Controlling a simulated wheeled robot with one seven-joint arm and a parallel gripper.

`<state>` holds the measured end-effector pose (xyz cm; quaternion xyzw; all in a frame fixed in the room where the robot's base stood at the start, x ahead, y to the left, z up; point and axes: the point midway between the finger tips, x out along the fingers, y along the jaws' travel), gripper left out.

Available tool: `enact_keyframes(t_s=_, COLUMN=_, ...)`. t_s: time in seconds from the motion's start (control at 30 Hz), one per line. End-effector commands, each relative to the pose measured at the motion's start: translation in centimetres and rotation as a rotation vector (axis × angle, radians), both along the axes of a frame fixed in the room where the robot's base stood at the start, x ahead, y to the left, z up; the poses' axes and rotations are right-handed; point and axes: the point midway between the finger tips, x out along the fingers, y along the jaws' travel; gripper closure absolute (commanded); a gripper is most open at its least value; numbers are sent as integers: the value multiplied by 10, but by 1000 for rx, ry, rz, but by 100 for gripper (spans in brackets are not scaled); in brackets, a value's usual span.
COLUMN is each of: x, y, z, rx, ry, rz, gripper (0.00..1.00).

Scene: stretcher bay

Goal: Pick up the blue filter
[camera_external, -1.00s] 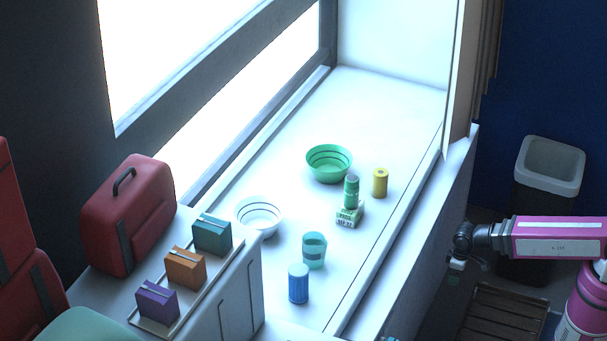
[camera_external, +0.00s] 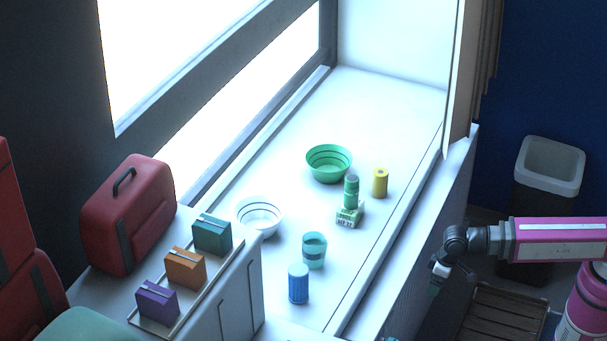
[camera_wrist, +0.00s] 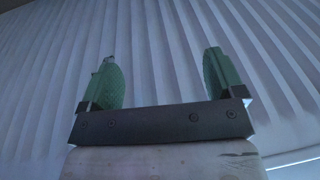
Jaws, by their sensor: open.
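The blue filter (camera_external: 298,284) is a ribbed blue cylinder with a pale top. It stands upright at the near end of the white counter (camera_external: 385,215) in the external view. My gripper (camera_external: 436,284) is to the right of the counter's front edge, well apart from the filter. In the wrist view my gripper (camera_wrist: 162,82) shows two green finger pads spread wide with nothing between them. The filter is not in the wrist view, which faces a pale ribbed surface.
A teal cup (camera_external: 314,251) stands just behind the filter. A white bowl (camera_external: 259,217), green bowl (camera_external: 329,164), yellow cylinder (camera_external: 380,183) and green bottle on a small box (camera_external: 349,214) stand farther back. A tray with three boxes (camera_external: 185,268) is at left; a bin (camera_external: 547,170) at right.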

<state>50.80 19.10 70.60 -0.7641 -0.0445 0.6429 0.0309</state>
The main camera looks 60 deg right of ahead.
Motion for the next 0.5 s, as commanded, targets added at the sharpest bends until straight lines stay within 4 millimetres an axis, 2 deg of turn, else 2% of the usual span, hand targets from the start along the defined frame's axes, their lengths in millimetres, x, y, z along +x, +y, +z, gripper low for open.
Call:
enact_keyframes(t_s=0.03, x=-2, y=21, z=15, rx=15, ry=-16, rz=10, gripper=12)
enact_keyframes(t_s=0.17, x=-9, y=70, z=50, rx=57, ry=-47, rz=21, gripper=12)
enact_keyframes(t_s=0.3, x=-9, y=128, z=93, rx=101, ry=-81, rz=44, gripper=12)
enact_keyframes(t_s=0.37, x=-1, y=153, z=113, rx=113, ry=-100, rz=61, gripper=12)
enact_keyframes(t_s=0.43, x=19, y=185, z=140, rx=120, ry=-128, rz=87, gripper=12)
enact_keyframes(t_s=0.5, x=51, y=218, z=171, rx=116, ry=-163, rz=123, gripper=12)
